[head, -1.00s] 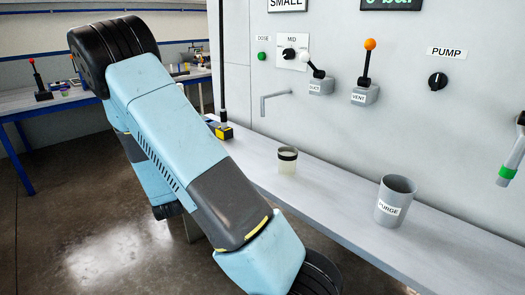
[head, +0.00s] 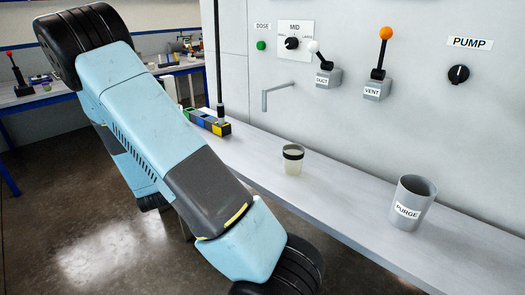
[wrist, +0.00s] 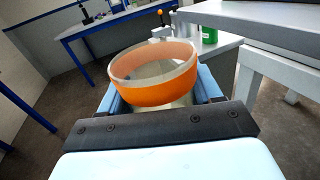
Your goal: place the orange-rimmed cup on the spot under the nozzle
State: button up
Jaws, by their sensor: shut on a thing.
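The orange-rimmed cup (wrist: 152,72) is in the wrist view, upright or nearly so, with a wide orange band and a clear lower part. My gripper (wrist: 160,100) is shut on it, with the blue fingers on either side of the cup. The cup and gripper do not show in the head view, where my arm fills the left and centre. The nozzle (head: 284,97) is a grey bent pipe on the wall. The shelf below it (head: 268,147) shows bare there; no marked spot can be made out.
A black-rimmed cup (head: 292,160) stands on the shelf right of the nozzle. The grey PURGE container (head: 412,202) stands further right. A coloured block row (head: 208,122) sits at the shelf's left. Levers (head: 379,62) stick out from the wall.

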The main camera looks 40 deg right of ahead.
jog(key=shift+d+r, duration=0.2)
jog(key=shift+d, duration=0.25)
jog(key=s+d+r+m+g+h, duration=0.3)
jog(key=d+m+h, duration=0.1)
jog(key=d+h, duration=0.15)
jog(key=s+d+r+m+g+h, duration=0.3)
jog(key=d+r+m+g+h, duration=0.1)
jog(key=d, duration=0.2)
jog(key=s+d+m+g+h, duration=0.1)
jog(key=s+d+m+g, duration=0.1)
jog(key=s+m+g, duration=0.1)
jog(key=s+d+r+m+g+h, duration=0.1)
jog(key=s+d+m+g, duration=0.1)
jog(key=s+g, duration=0.4)
jog(key=s+d+r+m+g+h, duration=0.1)
jog(key=s+d+m+g, duration=0.1)
jog(key=s+m+g, duration=0.1)
jog(key=shift+s+d+r+m+g, duration=0.1)
jog(key=shift+s+m+g, duration=0.2)
jog(key=shift+s+g, duration=0.5)
jog(key=s+d, duration=0.1)
jog(key=d, duration=0.4)
jog(key=s+d, duration=0.1)
jog(key=d, duration=0.5)
jog(key=s+d, duration=0.1)
jog(key=d, duration=0.5)
jog(key=shift+s+d, duration=0.15)
jog(key=shift+s, duration=0.1)
jog(key=shift+d+f, duration=0.1)
jog(key=shift+f, duration=1.65)
